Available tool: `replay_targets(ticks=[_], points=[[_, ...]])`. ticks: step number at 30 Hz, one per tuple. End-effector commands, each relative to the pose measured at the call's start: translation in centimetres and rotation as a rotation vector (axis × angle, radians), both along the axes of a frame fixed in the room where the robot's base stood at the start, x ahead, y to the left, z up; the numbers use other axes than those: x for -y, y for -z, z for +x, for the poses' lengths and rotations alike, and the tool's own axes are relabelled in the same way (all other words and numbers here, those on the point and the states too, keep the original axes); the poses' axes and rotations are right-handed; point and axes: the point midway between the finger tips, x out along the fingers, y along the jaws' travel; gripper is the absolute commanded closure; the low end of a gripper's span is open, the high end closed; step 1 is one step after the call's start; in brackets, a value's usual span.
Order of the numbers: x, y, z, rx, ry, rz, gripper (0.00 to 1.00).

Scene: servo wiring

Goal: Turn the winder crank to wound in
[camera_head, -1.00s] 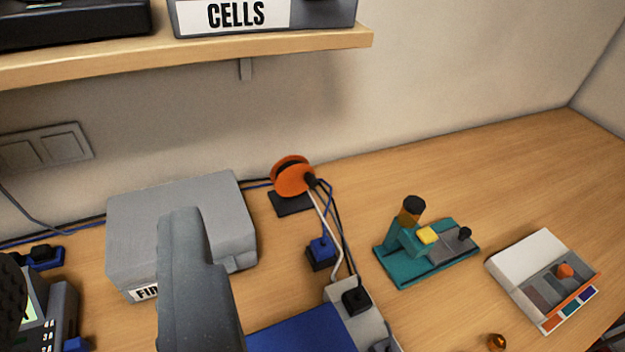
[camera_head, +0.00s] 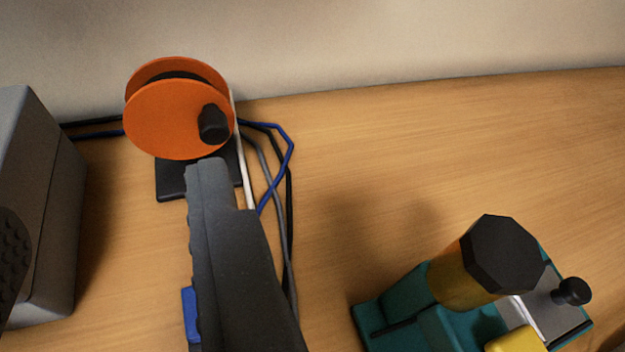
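The winder (camera_head: 160,118) is an orange spool with two discs and a black core, standing on a black base (camera_head: 172,180) near the wall. Its crank shows as a black knob (camera_head: 213,124) on the right side of the front disc. My gripper (camera_head: 108,200) is open. Its right grey finger points up at the winder, with its tip just below the knob in the picture and overlapping the base. Its left finger shows only as a dark ridged pad at the left edge. Nothing is between the fingers. I cannot tell whether the finger touches the winder.
A grey box (camera_head: 45,200) stands to the left. White, grey, black and blue cables (camera_head: 285,190) run right of the winder. A teal device (camera_head: 385,318) with a black-topped amber post (camera_head: 500,255) stands at the lower right.

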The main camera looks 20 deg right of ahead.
Motion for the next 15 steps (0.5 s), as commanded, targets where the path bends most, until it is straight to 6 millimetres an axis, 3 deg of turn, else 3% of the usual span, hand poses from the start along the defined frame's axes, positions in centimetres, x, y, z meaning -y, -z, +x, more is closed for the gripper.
replay_targets(ticks=[1,4,10,15], points=[[1.0,1.7,0.1,-0.018,0.013,0.003,0.58],[2.3,3.8,0.1,-0.035,0.031,-0.006,0.58],[3.0,5.3,0.8,-0.045,0.042,-0.013,0.58],[2.7,6.3,2.8,-0.047,0.037,-0.013,0.58]])
